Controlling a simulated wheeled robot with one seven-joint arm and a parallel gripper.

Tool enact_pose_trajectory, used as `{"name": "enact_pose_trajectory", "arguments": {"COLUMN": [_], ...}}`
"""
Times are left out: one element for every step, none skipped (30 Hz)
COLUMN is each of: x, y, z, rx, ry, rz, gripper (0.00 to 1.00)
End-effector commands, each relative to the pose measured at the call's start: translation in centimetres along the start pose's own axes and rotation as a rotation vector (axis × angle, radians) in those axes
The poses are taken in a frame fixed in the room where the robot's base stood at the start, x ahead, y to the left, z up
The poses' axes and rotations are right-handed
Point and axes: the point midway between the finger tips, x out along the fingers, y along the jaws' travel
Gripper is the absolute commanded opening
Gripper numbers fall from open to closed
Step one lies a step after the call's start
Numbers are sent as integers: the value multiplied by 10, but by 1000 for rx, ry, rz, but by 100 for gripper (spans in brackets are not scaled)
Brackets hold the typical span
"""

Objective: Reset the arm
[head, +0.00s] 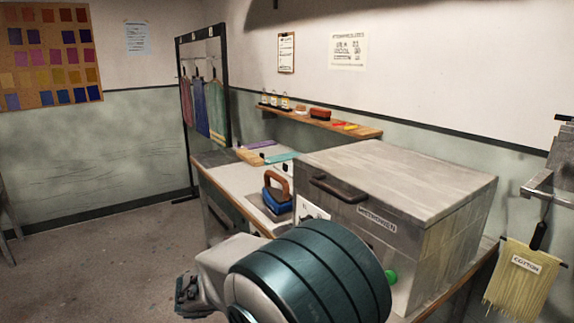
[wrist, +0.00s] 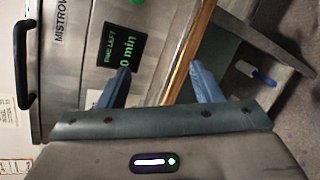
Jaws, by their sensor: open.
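My arm shows in the head view as a large teal and white part (head: 305,275) at the bottom centre, in front of the grey box-shaped machine (head: 400,185). In the wrist view my gripper (wrist: 164,86) has its two blue fingers spread apart, with nothing between them. It faces the machine front, which appears turned sideways, with a black handle (wrist: 24,65) and a dark display (wrist: 123,50) reading "TIME LEFT 0 min". I cannot make out my fingers in the head view.
The machine stands on a bench (head: 228,181) with a blue iron (head: 277,194) on it. A wall shelf (head: 320,121) holds bottles and small items. A cloth marked COTTON (head: 523,278) hangs at right. A rack of cloths (head: 207,95) stands behind. The floor at left is mostly clear.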

Motion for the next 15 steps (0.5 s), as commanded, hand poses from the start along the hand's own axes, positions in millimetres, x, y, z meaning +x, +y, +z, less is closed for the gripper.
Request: {"name": "enact_pose_trajectory", "arguments": {"x": [10,16,25,31,37,45,51,56,60,63,65,67,68,68,66], "y": [3,2,2,0,-1,-3,-5,-8,-12,-14,-17,-21,-23,-25,-28], "z": [12,18,28,36,44,57,67,77,90,99,108,120,128,135,145], "rx": [12,17,26,35,47,66,84,104,134,159,186,223,255,287,333], "ry": [-7,-9,-11,-13,-13,-13,-11,-7,1,8,16,28,37,49,65], "rz": [-59,-96,-152,-198,-247,-318,-375,-433,-509,-563,-615,-683,-731,-778,-837], "gripper": [59,59,59,59,59,59,59,59,59,59,59,59,59,59,59]}}
